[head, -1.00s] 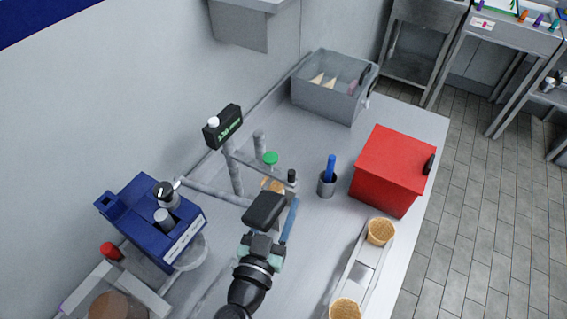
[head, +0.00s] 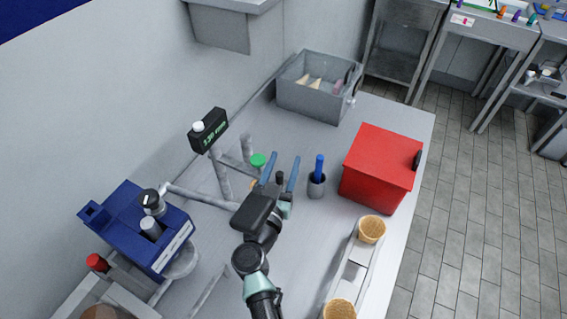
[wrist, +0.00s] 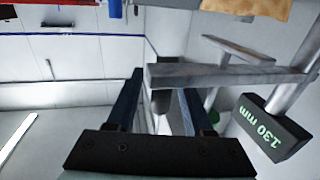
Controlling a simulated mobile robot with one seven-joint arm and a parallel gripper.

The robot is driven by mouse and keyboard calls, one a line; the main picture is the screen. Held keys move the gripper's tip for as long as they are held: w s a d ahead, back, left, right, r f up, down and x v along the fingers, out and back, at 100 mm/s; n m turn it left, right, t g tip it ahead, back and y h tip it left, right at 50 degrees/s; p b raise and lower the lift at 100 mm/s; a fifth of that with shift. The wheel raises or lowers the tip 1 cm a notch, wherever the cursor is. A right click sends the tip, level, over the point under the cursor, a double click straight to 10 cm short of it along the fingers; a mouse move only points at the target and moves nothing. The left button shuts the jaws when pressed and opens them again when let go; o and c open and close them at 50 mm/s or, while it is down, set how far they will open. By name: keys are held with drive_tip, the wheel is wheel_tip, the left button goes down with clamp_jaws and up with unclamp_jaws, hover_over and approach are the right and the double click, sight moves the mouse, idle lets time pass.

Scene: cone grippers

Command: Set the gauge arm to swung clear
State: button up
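The gauge stands at the back of the bench: a grey post (head: 221,178) with a black display (head: 208,130) on top. In the wrist view the display (wrist: 272,130) reads 130 mm. The grey gauge arm (wrist: 225,75) runs sideways from the post to my fingers. A stubby knob (wrist: 160,101) at its free end shows between the two blue fingers. In the head view the knob's dark top (head: 280,177) also sits between them. My gripper (head: 283,164) is open around the knob, with gaps visible in the wrist view. My gripper partly hides the gauge arm in the head view.
A blue machine (head: 135,222) stands left of the gauge. A green-topped item (head: 257,160) is close behind my fingers. A grey cup with a blue stick (head: 317,182), a red box (head: 382,168) and a cone rack (head: 348,278) are to the right. A grey bin (head: 310,98) is behind.

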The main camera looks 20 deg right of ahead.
clamp_jaws()
idle(1.3)
